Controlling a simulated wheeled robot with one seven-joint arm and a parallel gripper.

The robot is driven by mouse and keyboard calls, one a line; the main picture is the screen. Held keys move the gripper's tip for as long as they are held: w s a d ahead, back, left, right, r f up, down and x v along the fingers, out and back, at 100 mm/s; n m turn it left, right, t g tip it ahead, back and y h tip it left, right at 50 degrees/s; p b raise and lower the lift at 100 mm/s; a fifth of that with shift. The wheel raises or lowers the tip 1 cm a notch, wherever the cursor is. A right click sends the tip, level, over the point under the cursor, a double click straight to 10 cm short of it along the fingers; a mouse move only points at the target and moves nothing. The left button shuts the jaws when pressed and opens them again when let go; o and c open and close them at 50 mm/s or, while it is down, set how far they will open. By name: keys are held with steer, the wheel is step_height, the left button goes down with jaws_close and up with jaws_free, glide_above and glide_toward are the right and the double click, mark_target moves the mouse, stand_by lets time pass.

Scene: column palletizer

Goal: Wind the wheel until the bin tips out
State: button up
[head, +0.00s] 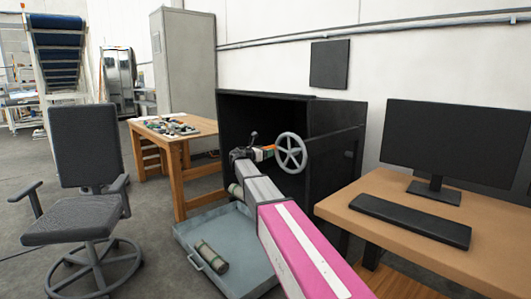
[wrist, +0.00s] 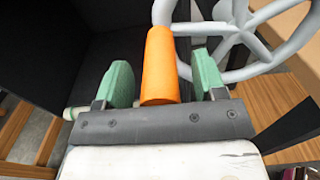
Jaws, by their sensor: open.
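The grey spoked wheel (head: 290,152) stands upright at the front of a large black open-fronted box (head: 335,118); I cannot tell which part is the bin. The wheel also shows at the top right of the wrist view (wrist: 235,30). Its orange handle (wrist: 160,65) points toward my gripper. My gripper (wrist: 164,77) is open, with one green pad on each side of the handle and a narrow gap on both sides. In the head view my gripper (head: 257,153) is just left of the wheel, and my arm hides part of the box's front.
A blue-grey tray (head: 190,262) on the floor holds a dark green canister (head: 212,256). A desk (head: 405,215) with a monitor (head: 455,140) is at right. A wooden table (head: 172,140) with small parts and an office chair (head: 85,180) are at left.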

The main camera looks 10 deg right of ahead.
steer(key=shift+v, duration=5.95)
steer(key=s+d+f+m+g+y, duration=0.2)
steer(key=s+d+f+m, duration=0.25)
steer(key=f, duration=0.35)
steer(key=s+d+f+m+g+y, duration=0.2)
steer(key=s+d+f+m, duration=0.1)
steer(key=s+f, duration=0.35)
steer(key=s+d+f+m+g+y, duration=0.2)
steer(key=s+d+f+m, duration=0.15)
steer(key=f, duration=0.45)
steer(key=s+f+m+g+y, duration=0.2)
steer(key=s+f+m+y, duration=0.2)
steer(key=s+f+m, duration=0.3)
steer(key=s+f+m+g+y, duration=0.2)
steer(key=s+f+m+y, duration=0.3)
steer(key=s, duration=0.9)
steer(key=shift+a+f+m, duration=0.3)
steer(key=shift+f+m, duration=0.6)
steer(key=shift+s, duration=0.15)
